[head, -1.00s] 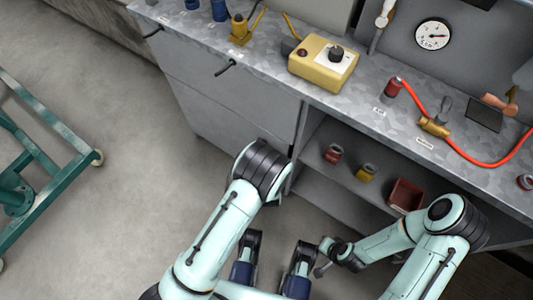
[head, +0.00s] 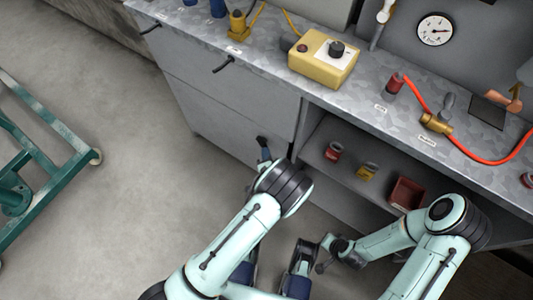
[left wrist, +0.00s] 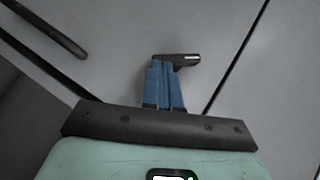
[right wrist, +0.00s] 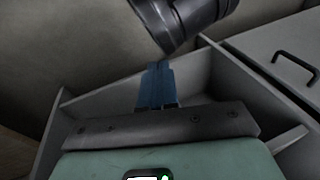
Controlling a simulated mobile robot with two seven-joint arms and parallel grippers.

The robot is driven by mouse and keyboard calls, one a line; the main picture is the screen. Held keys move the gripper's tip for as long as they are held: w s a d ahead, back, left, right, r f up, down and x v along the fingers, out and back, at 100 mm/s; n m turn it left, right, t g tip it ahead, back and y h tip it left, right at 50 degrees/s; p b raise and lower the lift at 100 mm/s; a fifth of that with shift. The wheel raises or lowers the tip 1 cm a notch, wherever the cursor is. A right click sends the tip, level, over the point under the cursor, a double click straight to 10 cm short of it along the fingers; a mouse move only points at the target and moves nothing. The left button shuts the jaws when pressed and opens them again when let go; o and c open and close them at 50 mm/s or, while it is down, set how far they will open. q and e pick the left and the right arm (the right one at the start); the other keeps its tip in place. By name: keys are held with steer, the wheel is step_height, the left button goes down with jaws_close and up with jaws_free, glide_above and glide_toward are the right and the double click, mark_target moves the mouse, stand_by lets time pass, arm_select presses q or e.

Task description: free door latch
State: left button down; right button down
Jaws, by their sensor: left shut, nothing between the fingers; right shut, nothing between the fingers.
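The door latch (left wrist: 178,59), a small black lever, sits on the grey cabinet door (left wrist: 115,45) in the left wrist view. My left gripper (left wrist: 167,66) is shut, its two blue fingers together and empty. Its tips are right at the latch and overlap it in the picture; I cannot tell whether they touch. In the head view the latch (head: 261,140) shows just above my left gripper (head: 266,154), on the grey door (head: 215,112). My right gripper (right wrist: 159,68) is shut and empty in the right wrist view, apart from the door.
An open shelf with a red can (head: 333,152), a yellow can (head: 367,172) and a red bin (head: 407,194) lies right of the door. The bench top holds a yellow box (head: 322,62) and a red hose (head: 467,150). A green frame (head: 45,160) stands left; floor between is clear.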

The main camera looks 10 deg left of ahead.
arm_select(q)
steer(key=shift+f+m+t+y+b, duration=0.45)
steer(key=shift+m+t+y+b, duration=0.15)
steer(key=shift+m+t+b, duration=0.2)
arm_select(e)
steer(key=shift+w+d+f+t, duration=0.15)
steer(key=shift+w+d+f, duration=0.2)
steer(key=shift+w, duration=0.25)
steer(key=shift+w+d+f+t, duration=0.15)
steer(key=shift+w+d+f, duration=0.1)
steer(key=shift+w+f, duration=0.25)
arm_select(q)
steer(key=shift+a+f+m+t+y, duration=0.1)
steer(key=shift+f+m+t+y, duration=0.2)
steer(key=shift+m, duration=0.1)
arm_select(e)
steer(key=shift+s+d+f, duration=0.1)
steer(key=shift+s+f, duration=0.5)
steer(key=shift+s, duration=0.05)
arm_select(q)
steer(key=shift+b, duration=0.35)
arm_select(e)
steer(key=shift+s+f, duration=0.2)
steer(key=shift+d, duration=0.15)
